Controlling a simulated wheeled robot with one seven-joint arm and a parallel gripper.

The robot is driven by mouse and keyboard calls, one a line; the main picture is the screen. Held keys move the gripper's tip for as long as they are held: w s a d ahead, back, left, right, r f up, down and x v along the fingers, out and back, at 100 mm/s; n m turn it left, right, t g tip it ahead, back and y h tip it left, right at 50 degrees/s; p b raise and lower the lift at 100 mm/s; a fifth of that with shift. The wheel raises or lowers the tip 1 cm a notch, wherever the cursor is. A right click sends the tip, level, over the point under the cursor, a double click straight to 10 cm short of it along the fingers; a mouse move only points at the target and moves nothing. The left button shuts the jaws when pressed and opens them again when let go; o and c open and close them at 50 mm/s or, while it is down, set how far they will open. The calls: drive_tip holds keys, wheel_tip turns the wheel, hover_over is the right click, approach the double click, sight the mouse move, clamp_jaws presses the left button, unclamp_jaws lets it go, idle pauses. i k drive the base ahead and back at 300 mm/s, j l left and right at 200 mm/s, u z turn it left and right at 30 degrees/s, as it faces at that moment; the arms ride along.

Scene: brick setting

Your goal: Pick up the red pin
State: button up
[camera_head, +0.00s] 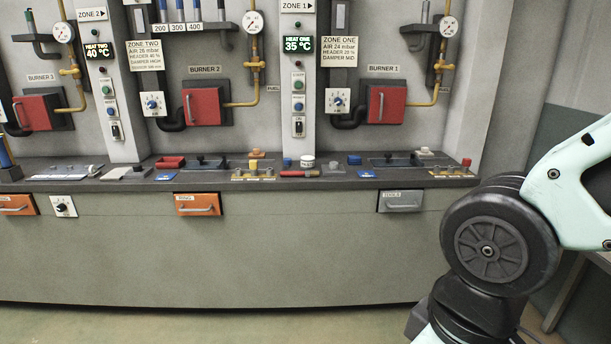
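A small upright red piece (466,162), which looks like the red pin, stands at the right end of the dark counter ledge. It is too small to tell its exact shape. A red-handled item (298,174) also lies flat near the middle of the ledge. My arm shows at the right edge, with a large dark round joint and pale links. My gripper is outside this view, so its state and its distance from the pin are hidden.
Below are an orange drawer (198,204) and a grey drawer (400,201). Red burner doors and gauges line the wall. The floor in front is clear.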

sight(466, 162)
drive_tip(key=i, duration=1)
